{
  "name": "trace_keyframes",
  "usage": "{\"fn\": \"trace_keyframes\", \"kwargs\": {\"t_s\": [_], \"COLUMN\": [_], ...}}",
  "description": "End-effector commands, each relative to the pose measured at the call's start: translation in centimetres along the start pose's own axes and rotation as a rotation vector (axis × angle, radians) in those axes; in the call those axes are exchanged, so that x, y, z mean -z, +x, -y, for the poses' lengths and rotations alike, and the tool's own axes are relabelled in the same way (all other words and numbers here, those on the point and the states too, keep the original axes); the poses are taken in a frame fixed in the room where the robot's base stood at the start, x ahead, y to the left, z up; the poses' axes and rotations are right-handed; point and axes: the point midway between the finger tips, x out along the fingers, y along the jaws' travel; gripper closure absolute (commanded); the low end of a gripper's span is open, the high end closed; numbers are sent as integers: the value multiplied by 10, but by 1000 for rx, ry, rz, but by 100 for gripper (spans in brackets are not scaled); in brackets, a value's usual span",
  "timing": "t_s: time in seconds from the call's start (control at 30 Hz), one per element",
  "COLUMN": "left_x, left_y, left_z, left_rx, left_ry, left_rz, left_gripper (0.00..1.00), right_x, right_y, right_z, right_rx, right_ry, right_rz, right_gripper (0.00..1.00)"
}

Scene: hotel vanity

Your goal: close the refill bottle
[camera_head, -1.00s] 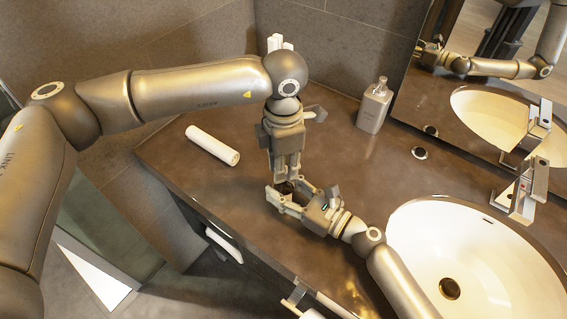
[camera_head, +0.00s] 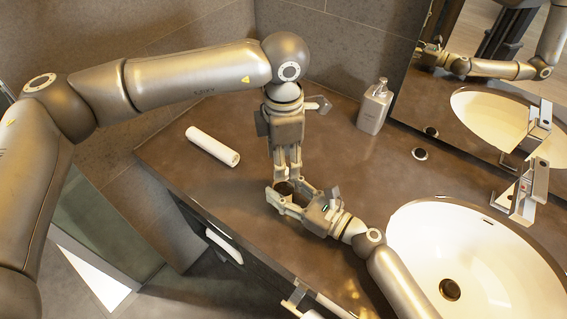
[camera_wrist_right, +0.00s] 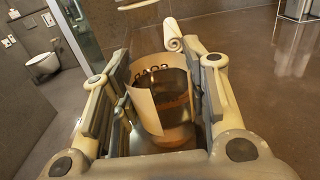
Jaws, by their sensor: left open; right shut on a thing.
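The refill bottle (camera_wrist_right: 176,98) is amber with a cream label and stands between the fingers of my right gripper (camera_wrist_right: 165,130) in the right wrist view. In the head view my right gripper (camera_head: 288,195) is shut on it low over the counter, and only a small dark part of the bottle (camera_head: 284,187) shows. My left gripper (camera_head: 287,172) points straight down just above the bottle, with its jaws open. I cannot make out a cap, and the bottle's top is hidden.
A white roll (camera_head: 212,146) lies on the brown counter (camera_head: 330,135) to the left. A soap dispenser (camera_head: 374,108) stands at the back near the mirror. The white basin (camera_head: 470,255) and tap (camera_head: 522,190) are to the right. The counter between roll and dispenser is mostly clear.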

Motion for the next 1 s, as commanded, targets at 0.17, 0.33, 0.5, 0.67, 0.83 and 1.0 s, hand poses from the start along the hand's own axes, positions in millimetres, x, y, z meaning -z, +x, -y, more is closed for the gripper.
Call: {"fn": "trace_keyframes", "kwargs": {"t_s": [0.17,0.33,0.5,0.67,0.83,1.0], "left_x": [-1,-1,0,0,0,0], "left_y": [-41,-72,-88,-92,-92,-91], "left_z": [-1,-1,0,0,0,0], "left_rx": [-4,-3,-1,0,0,0], "left_ry": [0,0,0,0,0,0], "left_rz": [2,1,0,0,0,0], "left_gripper": [55,55,55,55,55,55], "right_x": [0,0,0,0,0,0], "right_y": [0,0,0,0,0,0], "right_z": [0,0,0,0,0,0], "right_rx": [0,0,0,0,0,0], "right_ry": [0,0,0,0,0,0], "right_rz": [0,0,0,0,0,0], "right_gripper": [100,100,100,100,100,38]}}
